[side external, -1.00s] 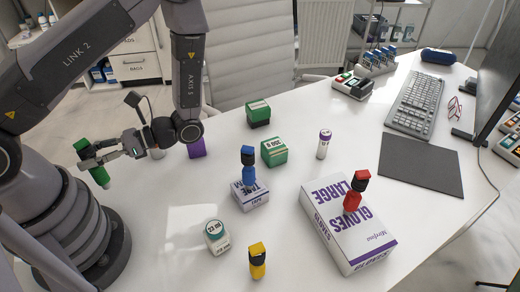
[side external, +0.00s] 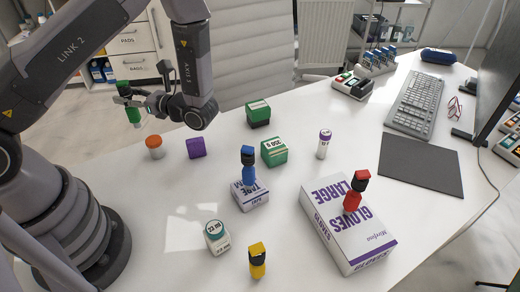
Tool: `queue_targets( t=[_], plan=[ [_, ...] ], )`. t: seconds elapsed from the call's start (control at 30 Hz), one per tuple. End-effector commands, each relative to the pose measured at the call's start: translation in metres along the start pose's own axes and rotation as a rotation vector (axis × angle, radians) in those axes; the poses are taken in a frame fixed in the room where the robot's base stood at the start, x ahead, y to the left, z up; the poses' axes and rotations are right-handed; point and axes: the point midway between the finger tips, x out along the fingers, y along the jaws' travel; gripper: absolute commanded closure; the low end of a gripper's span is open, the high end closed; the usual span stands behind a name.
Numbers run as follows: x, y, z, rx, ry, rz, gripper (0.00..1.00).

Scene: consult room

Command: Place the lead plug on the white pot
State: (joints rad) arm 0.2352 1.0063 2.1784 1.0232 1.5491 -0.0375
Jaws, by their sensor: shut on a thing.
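My gripper (side external: 126,101) is shut on a green plug (side external: 134,117), held raised and slightly tilted at the far left of the desk. Another white pot with a teal lid (side external: 217,237) stands at the front. A slim white pot with a purple lid (side external: 323,145) stands further right. A blue plug (side external: 248,168) stands on a small white box, a red plug (side external: 355,192) on the gloves box, and a yellow plug (side external: 257,262) on the desk.
A purple block (side external: 196,148) is close right of the orange-lidded pot. Two green boxes (side external: 258,114) (side external: 274,152), the small white box (side external: 250,195) and the large gloves box (side external: 348,232) occupy the middle. The keyboard (side external: 415,103) and dark mat (side external: 420,164) lie right. The desk's left front is clear.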

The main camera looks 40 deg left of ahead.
Motion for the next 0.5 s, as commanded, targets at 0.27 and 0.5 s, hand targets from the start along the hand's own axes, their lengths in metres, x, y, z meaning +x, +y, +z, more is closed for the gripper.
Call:
queue_targets(
  t=[0.27,0.5],
  plan=[
    [0.002,-0.026,-0.032,0.001,0.000,0.001,1.00],
    [0.002,-0.031,-0.062,0.004,0.000,0.002,1.00]
  ],
)
